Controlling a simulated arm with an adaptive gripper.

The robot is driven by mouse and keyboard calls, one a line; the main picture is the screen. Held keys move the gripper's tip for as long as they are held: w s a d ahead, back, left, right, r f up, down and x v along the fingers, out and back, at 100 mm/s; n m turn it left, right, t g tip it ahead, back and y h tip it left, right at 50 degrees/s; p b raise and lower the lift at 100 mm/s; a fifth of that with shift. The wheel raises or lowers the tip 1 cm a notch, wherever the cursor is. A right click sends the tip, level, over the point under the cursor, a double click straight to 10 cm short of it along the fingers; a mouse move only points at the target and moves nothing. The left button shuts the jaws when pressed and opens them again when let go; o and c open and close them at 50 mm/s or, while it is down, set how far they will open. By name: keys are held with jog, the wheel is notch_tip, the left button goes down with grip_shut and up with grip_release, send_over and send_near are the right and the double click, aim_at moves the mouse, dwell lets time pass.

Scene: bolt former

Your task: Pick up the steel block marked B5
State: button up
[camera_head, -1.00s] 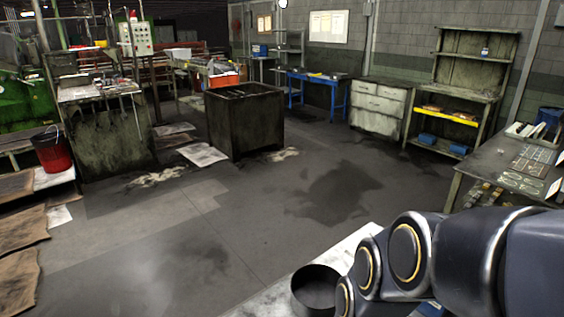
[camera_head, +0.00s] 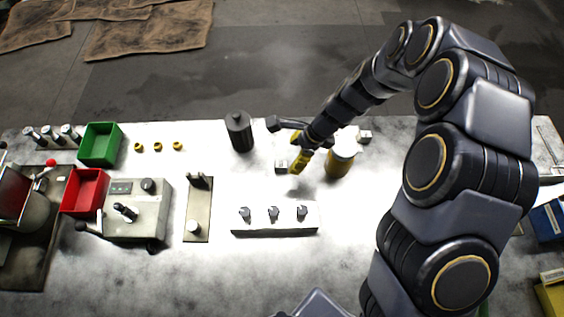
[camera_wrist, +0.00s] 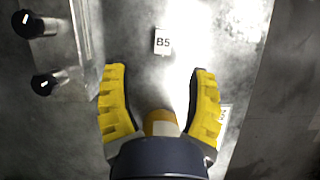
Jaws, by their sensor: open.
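The steel block marked B5 (camera_wrist: 162,41) lies on the bench, its label face up in the wrist view, ahead of my fingertips. In the head view a small pale block (camera_head: 281,167), which appears to be B5, is just left of my gripper (camera_head: 299,152), partly hidden by it. In the wrist view my gripper (camera_wrist: 160,85) is open, with its yellow padded fingers apart. B5 is not between them. A yellow jar (camera_wrist: 160,123) shows low between the fingers; in the head view the jar (camera_head: 340,163) stands right of the gripper.
Another small labelled block (camera_head: 364,137) lies behind the jar. A dark cylinder (camera_head: 239,133) stands left of the gripper. A pale rack (camera_head: 275,230) with three dark-headed pegs is in front. Green (camera_head: 100,145) and red (camera_head: 84,192) bins are left.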

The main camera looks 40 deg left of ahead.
aim_at(283, 164)
jog(key=x, duration=0.7)
jog(key=shift+w+a+r, duration=0.1)
jog(key=shift+a, duration=0.05)
grip_shut()
